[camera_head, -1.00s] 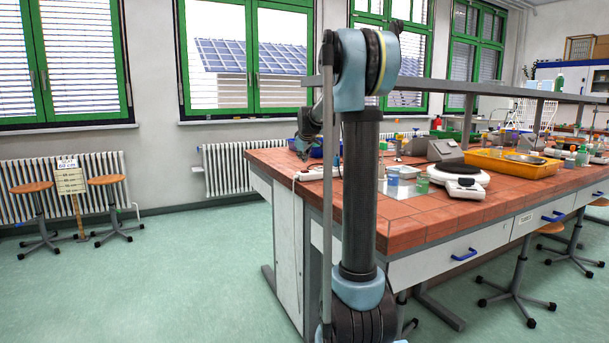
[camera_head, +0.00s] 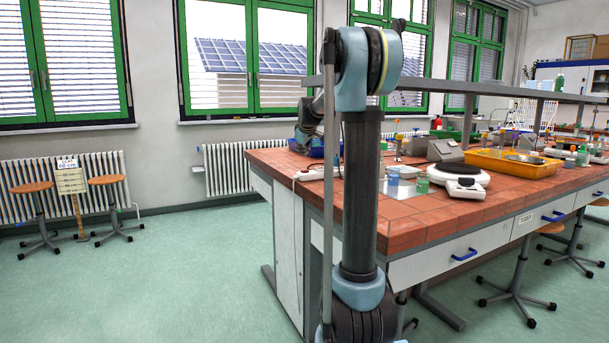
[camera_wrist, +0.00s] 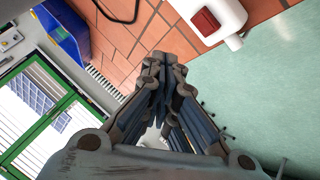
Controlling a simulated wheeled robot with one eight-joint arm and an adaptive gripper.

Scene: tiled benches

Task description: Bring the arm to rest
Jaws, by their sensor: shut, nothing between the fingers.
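My gripper (camera_wrist: 164,66) is shut and empty in the wrist view, its fingers drawn together over the edge of the red-tiled bench (camera_wrist: 133,50). In the head view my upper arm stands upright in front of the bench (camera_head: 415,226). My forearm hangs behind it near the bench's left end, and the fingers there are too small and hidden to make out clearly.
A white power strip with a red switch (camera_wrist: 206,20) lies near the bench edge. A blue tray (camera_wrist: 66,36) stands near the gripper's side of the bench. A white stirrer (camera_head: 466,187) and a yellow tray (camera_head: 510,167) stand farther right.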

